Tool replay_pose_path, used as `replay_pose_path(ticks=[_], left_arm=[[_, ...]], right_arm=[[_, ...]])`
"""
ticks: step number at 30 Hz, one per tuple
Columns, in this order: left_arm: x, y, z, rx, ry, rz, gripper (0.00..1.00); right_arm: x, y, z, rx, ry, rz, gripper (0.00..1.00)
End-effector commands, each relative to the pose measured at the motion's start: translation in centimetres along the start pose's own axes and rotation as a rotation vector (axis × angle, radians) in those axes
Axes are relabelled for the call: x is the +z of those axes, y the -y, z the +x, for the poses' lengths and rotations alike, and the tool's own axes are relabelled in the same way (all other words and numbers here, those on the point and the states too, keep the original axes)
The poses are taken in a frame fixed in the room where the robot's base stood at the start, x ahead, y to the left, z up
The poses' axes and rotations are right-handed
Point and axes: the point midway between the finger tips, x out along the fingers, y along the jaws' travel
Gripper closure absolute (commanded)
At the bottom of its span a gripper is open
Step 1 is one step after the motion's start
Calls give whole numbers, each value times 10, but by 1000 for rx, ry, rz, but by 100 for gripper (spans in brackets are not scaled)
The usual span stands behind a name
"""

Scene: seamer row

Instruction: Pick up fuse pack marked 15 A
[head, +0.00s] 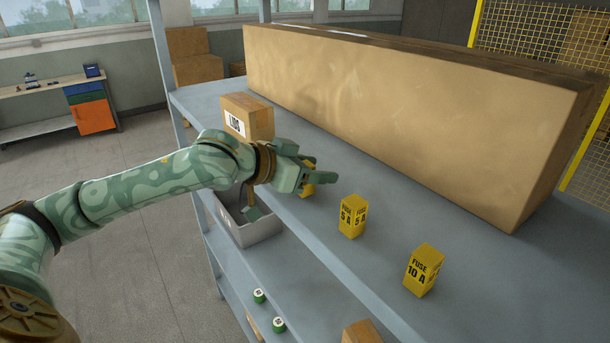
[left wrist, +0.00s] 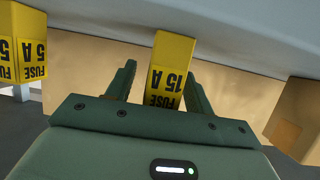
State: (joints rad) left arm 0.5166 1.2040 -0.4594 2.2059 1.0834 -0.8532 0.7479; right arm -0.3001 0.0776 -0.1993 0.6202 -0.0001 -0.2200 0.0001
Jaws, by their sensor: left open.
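The yellow fuse pack marked 15 A (left wrist: 171,66) stands between the two open fingers of my left gripper (left wrist: 158,88) in the left wrist view. In the head view the gripper (head: 322,178) hides most of this pack, and only a yellow part (head: 308,190) shows. I cannot tell whether a finger touches it. A yellow fuse pack marked 5 A (head: 352,217) stands on the shelf to the right of the gripper. A fuse pack marked 10 A (head: 424,270) stands farther right and nearer. My right gripper is not in view.
A long cardboard box (head: 410,110) fills the back of the shelf (head: 365,180). A small carton (head: 247,118) stands behind my left wrist. A grey bin (head: 248,233) with things in it sits lower, below the shelf's front edge.

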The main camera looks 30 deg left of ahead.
Motion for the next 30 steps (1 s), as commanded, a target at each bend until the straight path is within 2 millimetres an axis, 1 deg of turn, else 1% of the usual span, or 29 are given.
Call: replay_pose_path(ticks=[3,5,6,8,9,18,20,23,26,29,30], left_arm=[[0,0,0,0,0,0,47],[0,0,0,0,0,0,64],[0,0,0,0,0,0,75],[0,0,0,0,0,0,92],[0,0,0,0,0,0,96],[-1,0,-1,0,-1,0,96],[-4,0,-2,0,-2,0,96],[-13,0,-6,-1,-4,1,96],[-32,1,-13,-2,-7,2,96],[-43,-8,-37,-4,-3,8,96],[-50,-11,-48,-3,-4,7,96]], right_arm=[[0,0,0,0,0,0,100],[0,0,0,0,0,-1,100],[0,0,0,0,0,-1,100],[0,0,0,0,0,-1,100],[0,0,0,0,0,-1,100],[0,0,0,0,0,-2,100],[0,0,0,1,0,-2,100],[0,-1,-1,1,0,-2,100],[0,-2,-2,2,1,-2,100],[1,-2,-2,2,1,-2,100],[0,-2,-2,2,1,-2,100]])
